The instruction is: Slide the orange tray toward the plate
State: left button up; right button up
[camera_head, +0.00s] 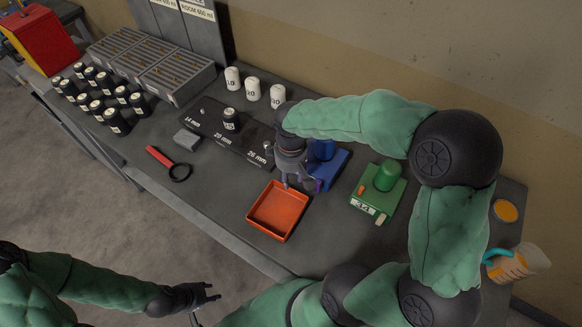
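The orange tray (268,229) is a shallow, empty square tray on the grey table, near its front edge. The dark plate (205,135), marked 14 mm, 20 mm and 26 mm, lies behind and left of the tray, with a gap between them. One black labelled cylinder (231,120) stands on the plate. My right gripper (302,184) points down at the tray's back right edge, its fingers apart; whether it touches the tray is unclear. My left gripper (206,302) is in front of the table, over the floor, with its fingers apart and empty.
A blue device (327,168) stands close behind my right gripper, and a green one (379,194) to its right. Black cylinders (117,122) and white ones (253,90) stand farther back.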

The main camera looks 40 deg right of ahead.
aim_at(290, 193)
notch_tip(290, 193, down, 7)
jog(key=shift+r+b, duration=0.1)
jog(key=shift+b, duration=0.6)
grip_shut()
jog(key=shift+r, duration=0.1)
jog(key=shift+w, duration=0.2)
